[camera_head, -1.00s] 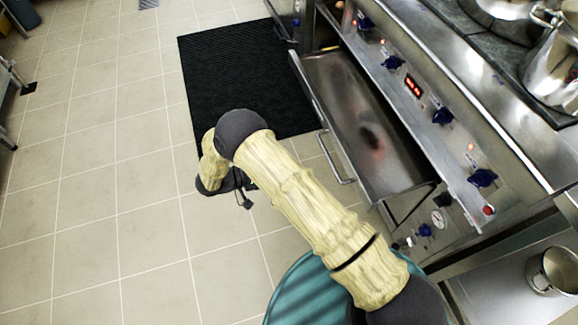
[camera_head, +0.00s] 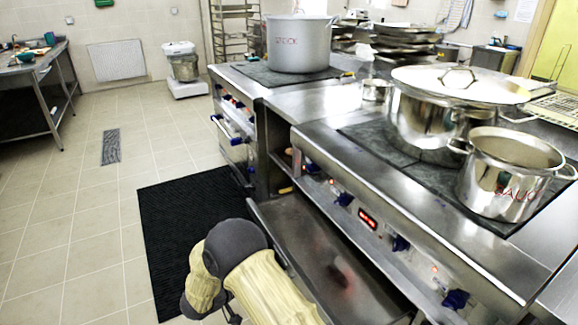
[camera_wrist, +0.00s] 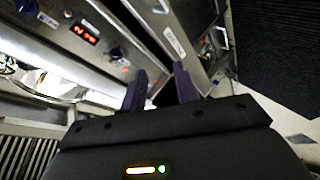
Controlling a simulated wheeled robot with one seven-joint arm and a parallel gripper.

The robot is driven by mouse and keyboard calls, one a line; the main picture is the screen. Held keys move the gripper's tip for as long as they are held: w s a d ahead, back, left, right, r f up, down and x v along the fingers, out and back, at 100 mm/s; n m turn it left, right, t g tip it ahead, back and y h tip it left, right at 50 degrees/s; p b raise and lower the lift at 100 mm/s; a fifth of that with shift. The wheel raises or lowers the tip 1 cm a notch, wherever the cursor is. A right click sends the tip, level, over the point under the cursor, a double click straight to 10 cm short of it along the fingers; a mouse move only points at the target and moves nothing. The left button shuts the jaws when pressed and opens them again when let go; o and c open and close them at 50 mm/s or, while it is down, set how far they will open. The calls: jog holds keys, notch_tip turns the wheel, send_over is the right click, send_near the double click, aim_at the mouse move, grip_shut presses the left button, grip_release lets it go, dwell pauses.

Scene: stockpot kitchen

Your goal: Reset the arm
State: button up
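My arm reaches forward from the bottom of the head view and bends at a dark joint over the floor beside the stove. In the wrist view my gripper (camera_wrist: 159,78) shows two dark fingers with a gap between them and nothing held. In the head view only a small dark bit of it shows below the bent arm, at the bottom edge. The arm hangs just left of a pulled-out metal drawer (camera_head: 318,262); I cannot tell how close it is.
The stove (camera_head: 335,165) bears a pot marked SAUCE (camera_head: 500,180), a large lidded pot (camera_head: 415,115) and a small pot (camera_head: 374,90). A stockpot (camera_head: 298,45) stands farther back. A black mat (camera_head: 185,225) lies on the floor. The floor at the left is clear.

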jog(key=w+d+r+m+y, duration=0.1)
jog(key=w+d+r+y, duration=0.1)
jog(key=d+r+y, duration=0.3)
jog(key=w+d+r+y, duration=0.2)
jog(key=d+r+y, duration=0.1)
jog(key=r, duration=0.4)
jog(key=s+d+r+m+g+p, duration=0.15)
jog(key=s+d+g, duration=0.25)
jog(key=s+d, duration=0.65)
jog(key=s+d+r+m+g, duration=0.1)
jog(key=s+d+r+g, duration=0.25)
jog(key=s+d, duration=0.75)
jog(key=w+a+p+v, duration=0.1)
jog(key=a+p+v, duration=0.1)
jog(key=p+v, duration=1)
jog(key=w+a+p+v, duration=0.1)
jog(key=p+v, duration=1.1)
jog(key=shift+w+a+r, duration=0.3)
jog(key=shift+a+r, duration=0.05)
jog(key=shift+r, duration=0.15)
jog(key=shift+w, duration=0.1)
